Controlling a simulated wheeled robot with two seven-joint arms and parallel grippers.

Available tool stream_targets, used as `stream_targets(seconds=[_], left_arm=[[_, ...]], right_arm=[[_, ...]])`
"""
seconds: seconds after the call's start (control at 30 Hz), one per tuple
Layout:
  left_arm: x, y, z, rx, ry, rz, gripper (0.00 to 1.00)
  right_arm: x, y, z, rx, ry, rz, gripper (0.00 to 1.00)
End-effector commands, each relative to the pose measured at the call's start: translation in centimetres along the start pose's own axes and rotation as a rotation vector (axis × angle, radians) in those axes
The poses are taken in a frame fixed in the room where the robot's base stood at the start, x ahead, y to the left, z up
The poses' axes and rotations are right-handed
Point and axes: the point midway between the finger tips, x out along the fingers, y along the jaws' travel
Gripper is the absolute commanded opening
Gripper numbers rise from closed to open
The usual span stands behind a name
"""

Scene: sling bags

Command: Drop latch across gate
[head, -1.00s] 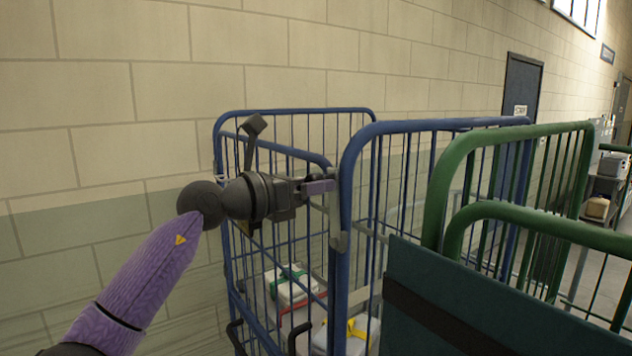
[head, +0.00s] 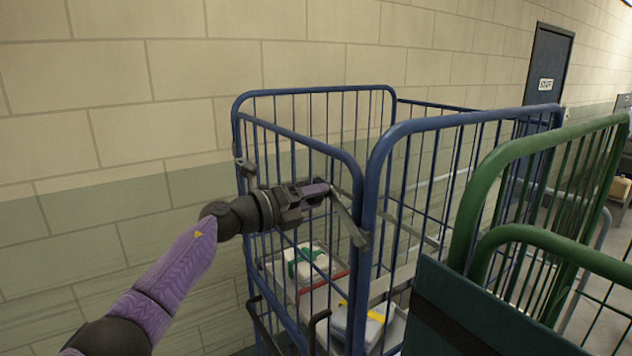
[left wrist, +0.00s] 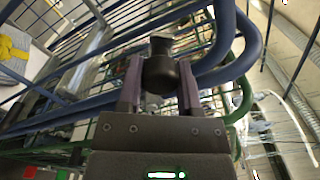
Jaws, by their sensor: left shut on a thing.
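In the head view the blue barred gate (head: 302,140) forms the near side of the roll cage, next to the blue post (head: 370,190) of the adjoining panel. A grey latch bar (head: 347,220) slants down to the right from my left gripper (head: 324,190) towards the post. Its lower end is at a grey catch; whether it is seated there I cannot tell. In the left wrist view my left gripper (left wrist: 160,88) is shut on a dark knob (left wrist: 160,68), one purple finger on each side. My right gripper is not in view.
Packages (head: 305,262) lie inside the blue cage. A green cage (head: 500,160) and a dark teal panel (head: 480,315) stand close on the right. A block wall (head: 130,110) runs behind, with free room left of the cage.

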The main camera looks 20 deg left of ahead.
Motion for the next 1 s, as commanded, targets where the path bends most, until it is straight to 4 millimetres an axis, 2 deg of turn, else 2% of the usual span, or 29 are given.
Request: stream_targets(seconds=[0.5,1.0], left_arm=[[0.0,3.9,-1.4,-0.420,-0.004,0.000,0.00],[0.0,5.3,-2.2,-0.576,-0.003,0.001,0.00]], right_arm=[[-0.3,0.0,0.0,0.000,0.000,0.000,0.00],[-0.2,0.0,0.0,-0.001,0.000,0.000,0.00]])
